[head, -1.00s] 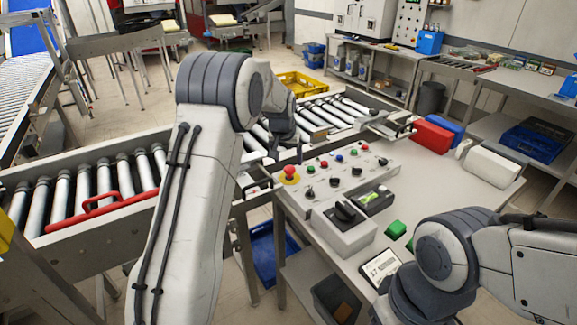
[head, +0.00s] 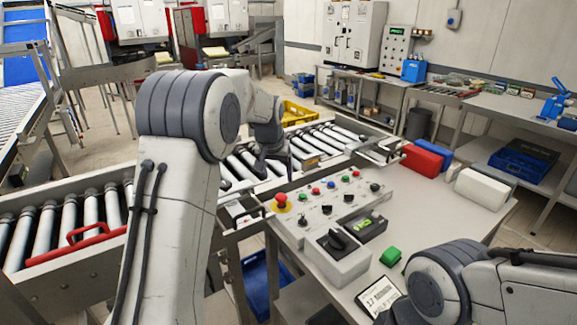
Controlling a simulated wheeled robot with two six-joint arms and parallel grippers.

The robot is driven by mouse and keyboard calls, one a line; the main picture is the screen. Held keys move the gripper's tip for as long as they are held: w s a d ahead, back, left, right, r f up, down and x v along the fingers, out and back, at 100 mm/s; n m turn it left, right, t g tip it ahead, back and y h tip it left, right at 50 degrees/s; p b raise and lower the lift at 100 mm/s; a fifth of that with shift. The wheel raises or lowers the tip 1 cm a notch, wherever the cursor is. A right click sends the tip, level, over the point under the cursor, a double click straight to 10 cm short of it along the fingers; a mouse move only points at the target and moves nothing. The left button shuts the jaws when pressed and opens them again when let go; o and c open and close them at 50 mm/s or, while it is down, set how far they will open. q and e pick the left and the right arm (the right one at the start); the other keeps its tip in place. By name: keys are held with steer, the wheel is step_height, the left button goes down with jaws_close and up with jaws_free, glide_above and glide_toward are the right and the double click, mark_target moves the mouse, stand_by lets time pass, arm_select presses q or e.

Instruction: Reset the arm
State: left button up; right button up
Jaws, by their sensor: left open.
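My left arm rises from the bottom of the head view, bends at a grey elbow and reaches away over the roller conveyor (head: 232,172). My left gripper (head: 268,165) points down near the conveyor rollers, partly hidden behind the arm's own links. It is open, with no held object visible. My right arm comes in at the lower right, over the near corner of the control table. My right gripper is outside the picture.
The control panel (head: 322,207) with a red mushroom button (head: 281,200) stands right of my left arm. A red box (head: 424,158), a white box (head: 487,187) and a green button (head: 390,256) are on the table. A red handle (head: 88,237) lies along the near conveyor.

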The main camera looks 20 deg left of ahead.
arm_select(q)
steer(key=s+d+m+g+h, duration=0.2)
steer(key=s+d+m, duration=0.3)
steer(key=s+d, duration=1.45)
steer(key=s+f+m+g, duration=0.2)
steer(key=s+f+m, duration=0.1)
steer(key=s, duration=1.8)
steer(key=shift+s+d+f+m+g, duration=0.15)
steer(key=shift+s+d+m+g, duration=0.15)
steer(key=shift+s+d+m, duration=0.1)
steer(key=shift+w, duration=0.1)
